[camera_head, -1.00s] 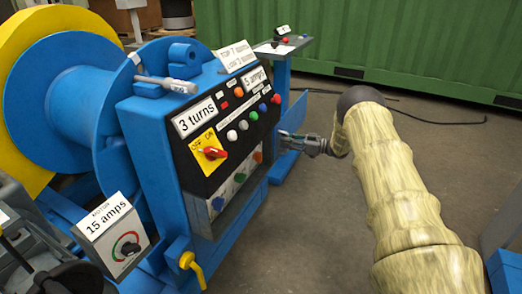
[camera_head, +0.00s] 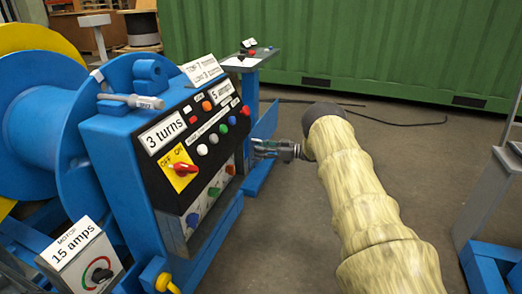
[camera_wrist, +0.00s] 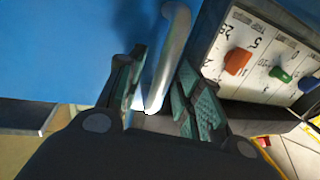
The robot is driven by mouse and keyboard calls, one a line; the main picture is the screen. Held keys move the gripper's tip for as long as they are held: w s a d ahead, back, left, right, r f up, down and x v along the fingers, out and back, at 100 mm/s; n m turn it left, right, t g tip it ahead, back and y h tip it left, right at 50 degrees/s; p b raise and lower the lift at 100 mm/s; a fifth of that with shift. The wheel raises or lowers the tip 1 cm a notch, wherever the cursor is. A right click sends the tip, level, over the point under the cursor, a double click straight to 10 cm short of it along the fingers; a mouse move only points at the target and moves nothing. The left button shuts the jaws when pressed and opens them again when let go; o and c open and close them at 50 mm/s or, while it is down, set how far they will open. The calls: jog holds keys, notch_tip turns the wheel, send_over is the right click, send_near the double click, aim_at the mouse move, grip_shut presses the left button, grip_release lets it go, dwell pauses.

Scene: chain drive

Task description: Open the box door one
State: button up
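The blue control box (camera_head: 120,160) stands at left in the head view, with a recessed lower row of coloured knobs (camera_head: 205,200). A blue panel (camera_head: 266,122), which looks like a door, stands out beyond its right end. My gripper (camera_head: 258,148) is by the box's right end, next to this panel. In the wrist view, a silver bar handle (camera_wrist: 172,50) lies between the fingers of my gripper (camera_wrist: 160,78), before a blue surface (camera_wrist: 60,45). The fingers are apart, with a gap on the right side. Contact on the left side is unclear.
A panel with red and green knobs (camera_wrist: 240,60) is close to the right finger in the wrist view. A grey stand on a blue base (camera_head: 488,185) is at right. Open floor (camera_head: 410,165) lies between, with a black cable (camera_head: 400,123) near the green container (camera_head: 350,45).

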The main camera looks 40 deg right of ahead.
jog(key=v, duration=1.2)
dwell(0.4)
